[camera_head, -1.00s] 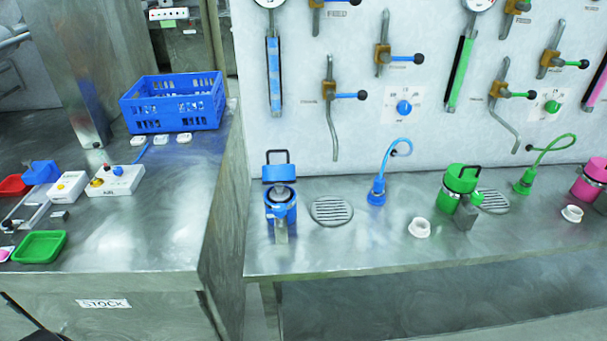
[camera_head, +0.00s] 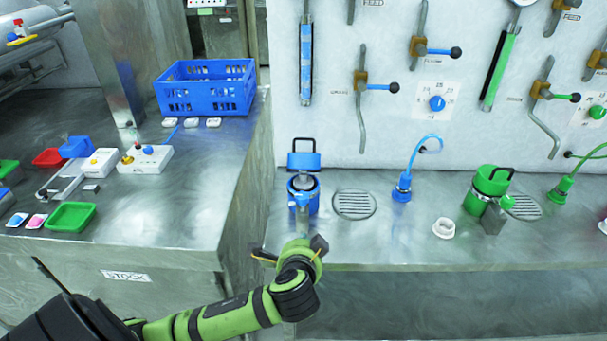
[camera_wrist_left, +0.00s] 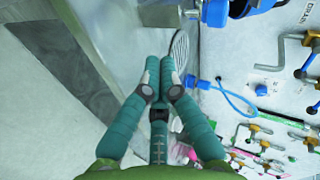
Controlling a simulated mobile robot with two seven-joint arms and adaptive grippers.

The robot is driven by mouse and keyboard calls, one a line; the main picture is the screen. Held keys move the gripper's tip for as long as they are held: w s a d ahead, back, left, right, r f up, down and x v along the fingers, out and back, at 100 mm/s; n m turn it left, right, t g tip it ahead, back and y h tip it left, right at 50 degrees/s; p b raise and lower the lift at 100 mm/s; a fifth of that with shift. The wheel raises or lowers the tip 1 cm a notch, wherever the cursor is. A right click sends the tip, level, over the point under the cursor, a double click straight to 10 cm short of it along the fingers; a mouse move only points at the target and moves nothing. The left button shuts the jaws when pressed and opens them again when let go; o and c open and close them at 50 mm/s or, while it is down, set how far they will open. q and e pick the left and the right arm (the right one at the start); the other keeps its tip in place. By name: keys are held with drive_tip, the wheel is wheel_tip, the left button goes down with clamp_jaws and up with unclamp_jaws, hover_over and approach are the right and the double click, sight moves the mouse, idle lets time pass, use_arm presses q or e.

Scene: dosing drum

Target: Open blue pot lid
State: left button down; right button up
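The blue pot (camera_head: 314,203) stands upright on the steel bench in the head view. Its blue lid (camera_head: 304,160), with a black handle, appears tilted up behind a dark round opening. In the left wrist view, blue pot parts (camera_wrist_left: 215,12) show at the top edge, cut off. My left gripper (camera_wrist_left: 159,65) has its fingertips close together with nothing visible between them; it looks shut. In the head view my left gripper (camera_head: 291,247) is in front of the bench edge, just below and apart from the pot; its fingertips are unclear. My right gripper is not in view.
A drain grate (camera_head: 354,204), a blue hose nozzle (camera_head: 402,188), a white ring-like part (camera_head: 444,228) and a green pot (camera_head: 487,188) are to the right. Valve levers (camera_head: 380,87) hang on the wall. The left counter holds a blue crate (camera_head: 206,87) and a green tray (camera_head: 71,217).

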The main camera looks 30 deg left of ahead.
sight(304, 155)
use_arm(q)
drive_tip(key=w+a+r+m+t+y, duration=0.4)
drive_tip(key=w+r, duration=0.3)
drive_tip(key=r, duration=0.4)
drive_tip(key=shift+n+h, duration=0.3)
drive_tip(key=shift+n, duration=0.2)
drive_tip(key=p+x, duration=0.1)
drive_tip(key=x, duration=0.3)
drive_tip(key=p+x, duration=0.1)
drive_tip(key=x, duration=0.4)
drive_tip(key=p+x, duration=0.2)
drive_tip(key=x, duration=0.3)
drive_tip(key=shift+s+a+r, duration=0.25)
drive_tip(key=shift+a, duration=0.15)
drive_tip(key=shift+t, duration=0.3)
drive_tip(key=shift+w, duration=0.15)
